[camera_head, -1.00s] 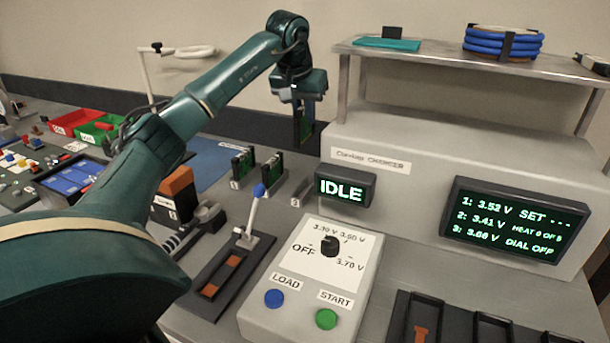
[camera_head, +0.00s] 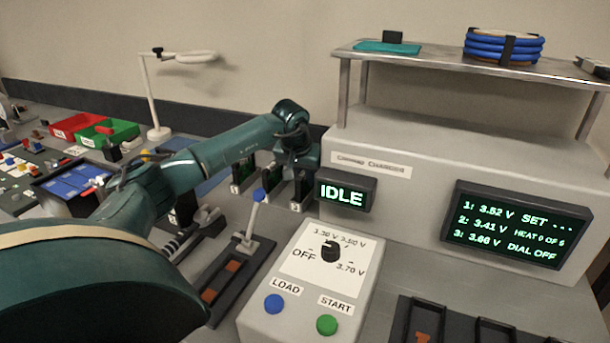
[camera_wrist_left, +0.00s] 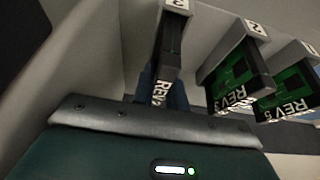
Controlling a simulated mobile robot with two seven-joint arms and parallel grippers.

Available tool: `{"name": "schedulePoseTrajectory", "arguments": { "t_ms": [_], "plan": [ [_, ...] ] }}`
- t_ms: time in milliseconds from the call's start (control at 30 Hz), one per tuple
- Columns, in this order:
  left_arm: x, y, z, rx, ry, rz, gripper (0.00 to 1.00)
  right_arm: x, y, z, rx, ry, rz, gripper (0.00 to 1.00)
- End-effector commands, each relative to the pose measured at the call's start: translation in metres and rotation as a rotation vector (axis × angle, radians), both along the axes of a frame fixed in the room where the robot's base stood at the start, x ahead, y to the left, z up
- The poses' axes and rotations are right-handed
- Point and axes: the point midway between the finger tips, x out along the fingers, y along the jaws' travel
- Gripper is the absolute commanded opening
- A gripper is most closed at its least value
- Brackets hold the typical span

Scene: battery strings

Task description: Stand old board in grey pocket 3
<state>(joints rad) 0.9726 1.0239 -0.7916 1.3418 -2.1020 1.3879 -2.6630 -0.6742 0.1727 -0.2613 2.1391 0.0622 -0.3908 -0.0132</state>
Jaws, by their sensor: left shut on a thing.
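The old board (camera_head: 301,181) is upright at grey pocket 3 (camera_head: 297,206), the rightmost of the row beside the charger. My left gripper (camera_head: 302,171) is shut on its upper part. In the left wrist view the board (camera_wrist_left: 170,50) shows almost edge-on, in line with the grey pocket; whether it rests on the pocket's bottom is hidden. Two other green boards (camera_wrist_left: 236,72) stand in the neighbouring pockets. My right gripper is not in view.
The charger's IDLE display (camera_head: 345,190) is close to the right of my left wrist. A blue-tipped lever (camera_head: 256,210) and the dial box (camera_head: 318,262) stand in front. Red and green bins (camera_head: 108,133) are far left.

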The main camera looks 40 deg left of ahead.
Motion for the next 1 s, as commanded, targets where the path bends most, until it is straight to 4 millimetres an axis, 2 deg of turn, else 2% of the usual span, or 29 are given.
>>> {"name": "schedulePoseTrajectory", "arguments": {
  "t_ms": [233, 267, 500, 833, 1000],
  "plan": [
    [0.0, 0.0, -0.001, 0.0, -0.001, 0.0, 0.0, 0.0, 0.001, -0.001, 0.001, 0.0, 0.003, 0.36],
    [0.0, 0.0, -0.001, 0.0, -0.001, 0.0, 0.16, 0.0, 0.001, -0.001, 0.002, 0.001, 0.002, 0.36],
    [0.0, 0.0, -0.001, 0.0, 0.0, 0.0, 0.35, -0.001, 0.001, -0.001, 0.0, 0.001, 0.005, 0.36],
    [-0.001, 0.0, 0.005, 0.001, -0.002, 0.0, 0.36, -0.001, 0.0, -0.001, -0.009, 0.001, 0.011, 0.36],
    [-0.01, -0.002, 0.029, 0.002, -0.005, -0.001, 0.36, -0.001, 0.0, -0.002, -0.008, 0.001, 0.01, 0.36]
  ]
}}
